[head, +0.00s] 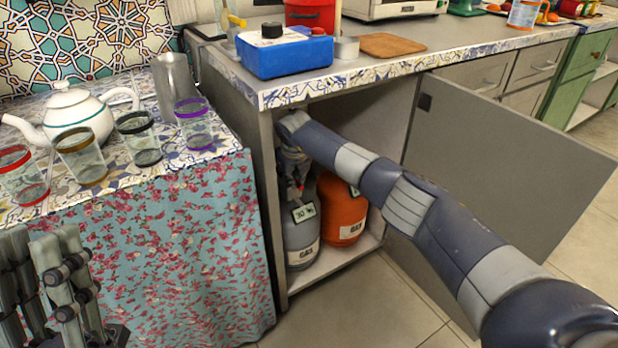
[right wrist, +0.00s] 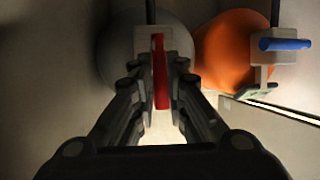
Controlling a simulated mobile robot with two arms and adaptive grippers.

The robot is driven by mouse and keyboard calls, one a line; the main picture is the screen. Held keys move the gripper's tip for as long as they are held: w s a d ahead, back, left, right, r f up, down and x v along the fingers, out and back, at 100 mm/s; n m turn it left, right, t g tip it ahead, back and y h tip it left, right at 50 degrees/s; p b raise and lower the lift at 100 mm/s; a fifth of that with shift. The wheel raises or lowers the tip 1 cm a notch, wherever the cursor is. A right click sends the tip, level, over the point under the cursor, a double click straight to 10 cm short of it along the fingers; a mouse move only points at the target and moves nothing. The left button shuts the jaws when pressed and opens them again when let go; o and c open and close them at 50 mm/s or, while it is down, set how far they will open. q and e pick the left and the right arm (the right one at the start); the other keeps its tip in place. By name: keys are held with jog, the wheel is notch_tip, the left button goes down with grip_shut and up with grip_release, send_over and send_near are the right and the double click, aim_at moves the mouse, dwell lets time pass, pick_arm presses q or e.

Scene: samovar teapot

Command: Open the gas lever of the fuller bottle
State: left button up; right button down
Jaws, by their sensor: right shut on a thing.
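Two gas bottles stand in the open cabinet under the counter: a grey one (head: 301,236) on the left and an orange one (head: 343,222) on the right. Each has a small dark tag near its top, too small to read surely. My right gripper (right wrist: 160,88) is above the grey bottle, shut on its red lever (right wrist: 159,72). The orange bottle's blue lever (right wrist: 285,44) shows in the right wrist view, apart from the gripper. My left gripper (head: 45,250) is at the lower left; its opening is unclear.
The cabinet door (head: 510,165) stands wide open at the right. A cloth-covered table (head: 165,235) at the left holds a white teapot (head: 77,115), a metal jug (head: 174,85) and several glasses. A blue box (head: 285,57) is on the counter above the bottles.

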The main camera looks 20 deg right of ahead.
dwell(0.4)
jog(key=c, duration=1.6)
grip_release()
